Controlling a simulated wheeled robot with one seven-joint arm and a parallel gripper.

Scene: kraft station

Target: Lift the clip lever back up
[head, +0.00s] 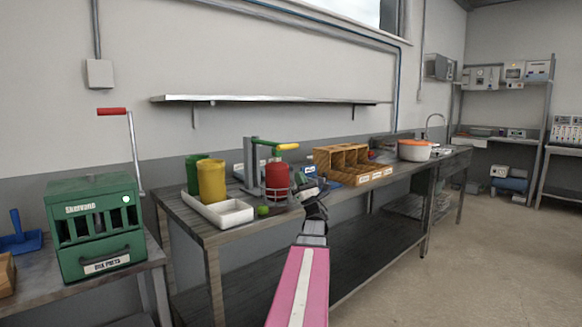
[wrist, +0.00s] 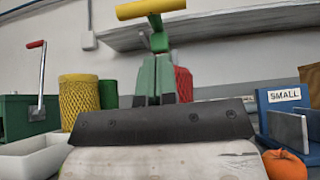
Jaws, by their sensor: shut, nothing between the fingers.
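The handle sticks out to the right near the top of the post. In the wrist view the yellow handle (wrist: 150,9) is at the top, above the green post (wrist: 158,72). My gripper (head: 308,190) is in front of the stand and lower than the handle, apart from it. In the wrist view my gripper (wrist: 154,98) is shut and empty, its short dark fingers in front of the post. The clip's lower part is hidden there.
A red net roll (head: 277,179) stands close by the post. A white tray (head: 222,214) and a yellow net roll (head: 211,180) are to the left. A wooden divided box (head: 345,160) is to the right. An orange fruit (wrist: 285,165) lies near a blue bin labelled SMALL (wrist: 284,95).

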